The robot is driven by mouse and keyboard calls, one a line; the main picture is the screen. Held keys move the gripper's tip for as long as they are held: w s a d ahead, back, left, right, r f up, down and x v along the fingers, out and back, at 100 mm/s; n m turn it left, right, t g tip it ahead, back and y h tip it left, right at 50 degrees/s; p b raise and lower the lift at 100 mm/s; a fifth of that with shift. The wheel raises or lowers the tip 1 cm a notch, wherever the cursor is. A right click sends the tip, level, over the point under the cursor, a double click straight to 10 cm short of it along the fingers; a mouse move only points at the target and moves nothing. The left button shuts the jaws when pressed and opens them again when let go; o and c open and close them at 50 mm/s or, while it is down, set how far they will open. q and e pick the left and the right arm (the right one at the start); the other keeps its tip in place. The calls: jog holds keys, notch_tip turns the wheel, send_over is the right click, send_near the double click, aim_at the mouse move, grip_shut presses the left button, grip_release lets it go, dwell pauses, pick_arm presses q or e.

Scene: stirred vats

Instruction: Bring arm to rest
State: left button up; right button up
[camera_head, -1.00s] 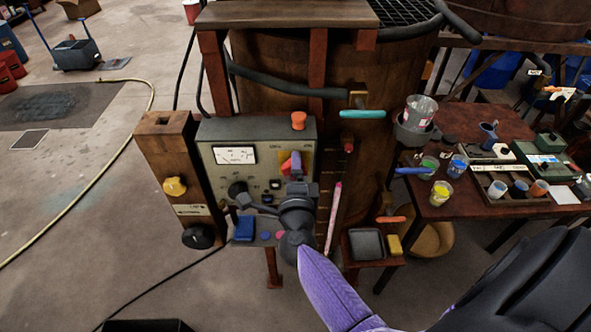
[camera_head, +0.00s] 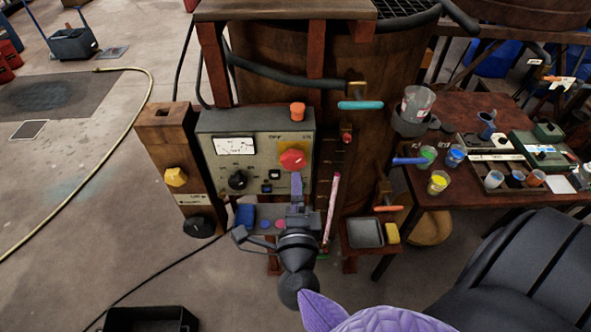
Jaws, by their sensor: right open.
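My right arm comes in from the lower right, with a purple sleeve on its forearm. My right gripper (camera_head: 270,208) is open and empty in front of the control box (camera_head: 213,172). One finger points up, its tip just below the red knob (camera_head: 292,159); the other is spread to the left, over the small shelf. A small gap shows between the upper fingertip and the knob. The gripper hides the lower right corner of the box. My left gripper is not in view.
A large wooden vat (camera_head: 275,75) stands behind the box. A wooden post with a yellow knob (camera_head: 176,177) is to the left. A pink-white stick (camera_head: 331,210) and a small tray (camera_head: 363,233) are to the right. A table (camera_head: 463,118) with paint cups is further right. Floor at left is mostly clear.

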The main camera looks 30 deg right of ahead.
jog(key=shift+s+a, duration=0.35)
jog(key=shift+s, duration=0.15)
